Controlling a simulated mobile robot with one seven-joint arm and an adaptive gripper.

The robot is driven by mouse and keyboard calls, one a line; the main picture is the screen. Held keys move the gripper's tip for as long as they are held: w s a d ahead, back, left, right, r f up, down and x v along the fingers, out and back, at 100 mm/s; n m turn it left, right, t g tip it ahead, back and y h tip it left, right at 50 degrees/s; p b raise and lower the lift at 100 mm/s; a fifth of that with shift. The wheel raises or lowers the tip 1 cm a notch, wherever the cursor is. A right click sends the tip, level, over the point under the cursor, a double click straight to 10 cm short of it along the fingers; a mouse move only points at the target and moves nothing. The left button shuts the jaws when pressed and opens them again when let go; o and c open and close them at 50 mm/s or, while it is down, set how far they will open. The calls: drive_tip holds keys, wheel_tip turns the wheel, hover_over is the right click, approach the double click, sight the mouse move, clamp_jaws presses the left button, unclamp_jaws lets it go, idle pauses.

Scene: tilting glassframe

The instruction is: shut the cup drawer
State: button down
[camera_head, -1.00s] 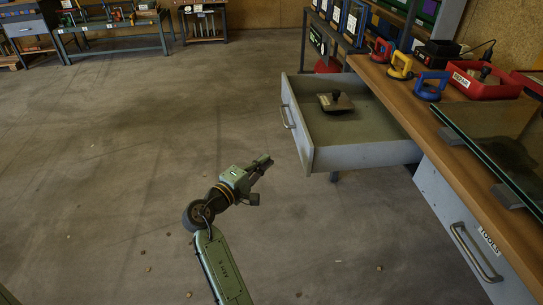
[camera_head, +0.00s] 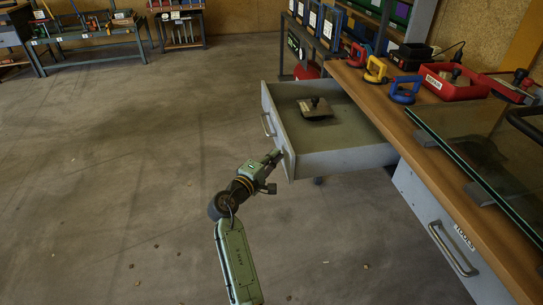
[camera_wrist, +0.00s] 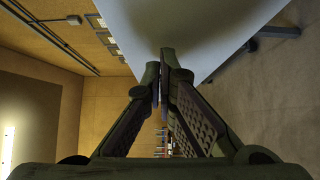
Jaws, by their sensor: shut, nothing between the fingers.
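The open grey drawer (camera_head: 345,160) sticks out from the wooden workbench, with a metal handle (camera_head: 267,124) on its front. A dark flat object with a knob (camera_head: 315,109) lies inside it. My gripper (camera_head: 279,154) is shut and empty, its tips at the near end of the drawer front, beside the handle. I cannot tell from the head view whether they touch it. In the wrist view the shut fingers (camera_wrist: 158,68) are close to a large pale grey surface (camera_wrist: 215,25), which looks like the drawer.
A closed drawer labelled TOOLS (camera_head: 450,245) sits nearer in the bench. On the bench top (camera_head: 400,105) are blue (camera_head: 405,90) and yellow (camera_head: 375,70) suction lifters, a red tray (camera_head: 452,84) and a glass pane (camera_head: 490,150). The floor to the left is clear.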

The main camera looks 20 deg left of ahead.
drive_tip(key=shift+d, duration=0.15)
drive_tip(key=w+d+p, duration=0.1)
drive_tip(key=w+d, duration=0.5)
drive_tip(key=d, duration=0.3)
drive_tip(key=w+d+p, duration=0.1)
drive_tip(key=w+d, duration=0.5)
drive_tip(key=d, duration=0.3)
drive_tip(key=w+d+p, duration=0.2)
drive_tip(key=w+d, duration=0.4)
drive_tip(key=d, duration=0.3)
drive_tip(key=shift+w+d, duration=0.35)
drive_tip(key=shift+w, duration=0.05)
drive_tip(key=shift+d, duration=0.1)
